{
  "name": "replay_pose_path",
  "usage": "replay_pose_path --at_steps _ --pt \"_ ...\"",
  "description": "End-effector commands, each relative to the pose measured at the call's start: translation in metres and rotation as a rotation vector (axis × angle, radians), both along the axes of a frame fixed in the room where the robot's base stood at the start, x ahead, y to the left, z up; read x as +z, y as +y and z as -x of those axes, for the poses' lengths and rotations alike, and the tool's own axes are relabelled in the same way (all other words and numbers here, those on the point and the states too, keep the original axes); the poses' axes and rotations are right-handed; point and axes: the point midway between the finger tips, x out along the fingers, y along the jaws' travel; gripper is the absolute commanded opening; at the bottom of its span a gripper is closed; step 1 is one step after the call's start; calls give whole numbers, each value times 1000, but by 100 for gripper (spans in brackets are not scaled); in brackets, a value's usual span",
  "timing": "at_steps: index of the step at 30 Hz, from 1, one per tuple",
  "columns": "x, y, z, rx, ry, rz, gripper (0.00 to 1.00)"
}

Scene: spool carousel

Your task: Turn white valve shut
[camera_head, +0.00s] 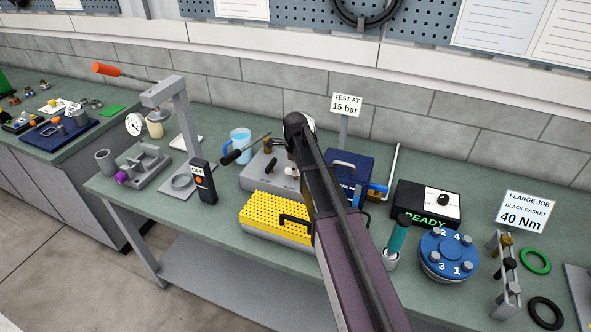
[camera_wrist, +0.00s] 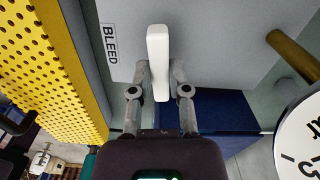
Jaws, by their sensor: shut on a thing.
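The white valve (camera_wrist: 157,42) shows as a white lever in the wrist view, beside a BLEED label (camera_wrist: 110,43) on a grey block (camera_wrist: 215,35). My gripper (camera_wrist: 161,72) has one finger on each side of the lever's near end and is shut on it. The lever runs along the length of my fingers in the picture. In the head view my arm hides my gripper, and the grey block (camera_head: 258,177) shows only in part.
A yellow perforated box (camera_head: 272,215) with a black handle stands in front of the block. A dial gauge (camera_wrist: 305,140) and brass pipe (camera_wrist: 293,55) are close on the right in the wrist view. A blue case (camera_head: 350,165) stands right of my arm.

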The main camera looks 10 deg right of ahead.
Motion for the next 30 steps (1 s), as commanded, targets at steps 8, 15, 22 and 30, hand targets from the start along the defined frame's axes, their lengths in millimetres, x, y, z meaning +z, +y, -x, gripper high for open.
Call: replay_pose_path --at_steps 8,15,22,30 --pt "-1 0 3 -130 6 -1 0" --pt "-1 0 3 -162 7 0 0" --pt "-1 0 3 -162 7 0 0" --pt "-1 0 2 -161 4 0 57"
